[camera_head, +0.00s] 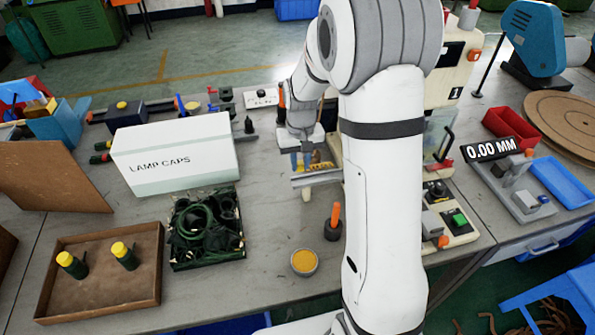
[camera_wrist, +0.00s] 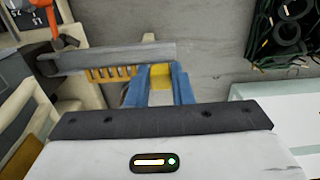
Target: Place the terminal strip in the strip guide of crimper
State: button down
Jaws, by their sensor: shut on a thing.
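My gripper (camera_wrist: 160,72) has its blue fingers shut on the yellow terminal strip (camera_wrist: 112,73). The strip's toothed part sticks out to the left of the fingers in the wrist view. The grey strip guide (camera_wrist: 110,56), a long channel, lies right along the strip's edge; I cannot tell whether the strip sits inside it or only beside it. In the head view, my gripper (camera_head: 305,160) is just behind the guide (camera_head: 316,179), with the strip (camera_head: 322,166) showing small. The crimper (camera_head: 452,75) stands to the right, largely hidden behind my arm.
A white LAMP CAPS box (camera_head: 175,155) stands left of my gripper, with a tray of green cables (camera_head: 206,228) in front. An orange-handled tool (camera_head: 334,222) and a round yellow-topped tin (camera_head: 304,262) stand in front of the guide. Bare bench lies around the tin.

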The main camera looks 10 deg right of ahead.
aim_at(302, 171)
notch_tip(302, 171, down, 4)
jog(key=shift+r+p, duration=0.1)
jog(key=shift+p, duration=0.2)
jog(key=shift+d+f, duration=0.2)
jog(key=shift+f, duration=0.3)
jog(key=c, duration=1.3)
grip_release()
